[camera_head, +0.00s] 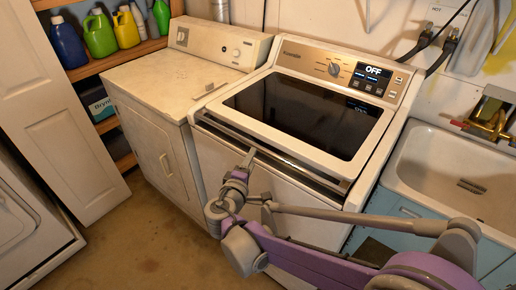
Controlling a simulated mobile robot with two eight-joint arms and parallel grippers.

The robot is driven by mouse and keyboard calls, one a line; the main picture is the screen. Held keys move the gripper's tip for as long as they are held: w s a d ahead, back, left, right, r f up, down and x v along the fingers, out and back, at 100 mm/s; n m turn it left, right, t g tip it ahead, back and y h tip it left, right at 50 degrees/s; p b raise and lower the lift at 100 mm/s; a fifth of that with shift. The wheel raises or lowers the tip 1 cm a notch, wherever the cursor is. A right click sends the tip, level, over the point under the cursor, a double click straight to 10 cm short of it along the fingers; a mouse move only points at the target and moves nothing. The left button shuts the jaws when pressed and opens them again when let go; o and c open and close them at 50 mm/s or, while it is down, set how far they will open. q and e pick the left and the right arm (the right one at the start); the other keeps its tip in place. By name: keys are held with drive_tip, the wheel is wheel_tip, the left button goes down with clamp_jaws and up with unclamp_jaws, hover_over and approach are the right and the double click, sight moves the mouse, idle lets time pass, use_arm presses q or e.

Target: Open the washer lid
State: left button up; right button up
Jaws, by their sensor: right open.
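The washer (275,185) is a white top-loader in the middle of the view. Its lid (300,112) has a dark glass pane in a white frame and lies down flat or nearly so. A dark strip runs along the lid's front edge; I cannot tell whether it is a gap. The control panel behind shows "OFF" (374,70). My right gripper (249,157) is open, small in view, at the washer's front just below the lid's front edge. I cannot tell whether it touches the edge. My right arm hides part of the washer's front. My left gripper is not in view.
A white dryer (160,85) stands left of the washer. A utility sink (462,165) on a blue cabinet is close on the right. Shelves with bottles (100,35) and an open white door (55,110) are at the left. The brown floor (150,240) in front is clear.

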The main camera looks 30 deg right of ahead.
sight(258, 147)
drive_tip(key=x, duration=0.8)
drive_tip(key=shift+w+d+f, duration=0.15)
drive_tip(key=shift+w, duration=0.1)
clamp_jaws()
idle(1.0)
